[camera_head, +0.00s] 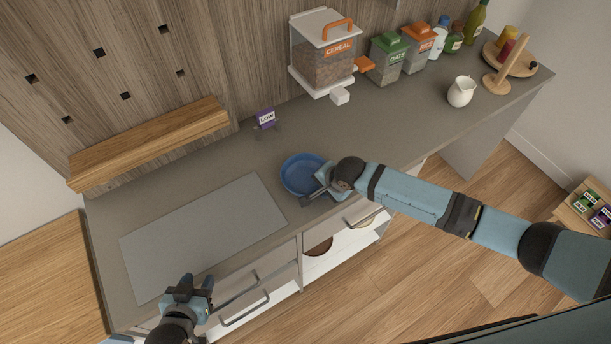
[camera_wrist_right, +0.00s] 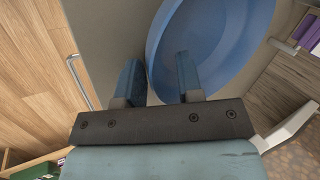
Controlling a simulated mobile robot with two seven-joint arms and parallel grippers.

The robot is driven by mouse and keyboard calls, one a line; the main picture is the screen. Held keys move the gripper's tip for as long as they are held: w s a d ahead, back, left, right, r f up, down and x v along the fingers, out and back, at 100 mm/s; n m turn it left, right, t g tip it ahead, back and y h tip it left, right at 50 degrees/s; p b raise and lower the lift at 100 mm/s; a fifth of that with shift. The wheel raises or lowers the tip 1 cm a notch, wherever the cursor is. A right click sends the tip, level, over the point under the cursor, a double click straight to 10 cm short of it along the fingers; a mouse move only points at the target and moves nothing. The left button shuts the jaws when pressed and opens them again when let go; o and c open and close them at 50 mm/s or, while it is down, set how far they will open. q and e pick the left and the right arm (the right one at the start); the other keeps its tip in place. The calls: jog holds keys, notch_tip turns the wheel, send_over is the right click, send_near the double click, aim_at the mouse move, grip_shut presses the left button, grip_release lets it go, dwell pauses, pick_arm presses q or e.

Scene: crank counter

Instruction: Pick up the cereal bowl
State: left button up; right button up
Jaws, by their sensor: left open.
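The cereal bowl (camera_head: 298,172) is blue and round and stands upright on the grey counter. It also fills the upper right of the right wrist view (camera_wrist_right: 225,45). My right gripper (camera_head: 318,193) is at the bowl's near right rim, with its fingers apart. In the right wrist view my right gripper (camera_wrist_right: 159,70) has one finger over the inside of the bowl and the other outside, with the rim between them. I cannot tell whether either finger touches it. My left gripper (camera_head: 195,284) is open and empty near the counter's front edge, far from the bowl.
A grey mat (camera_head: 205,235) lies left of the bowl. A white jug (camera_head: 461,91) stands further right.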

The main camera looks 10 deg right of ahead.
grip_shut()
jog(key=shift+r, duration=0.15)
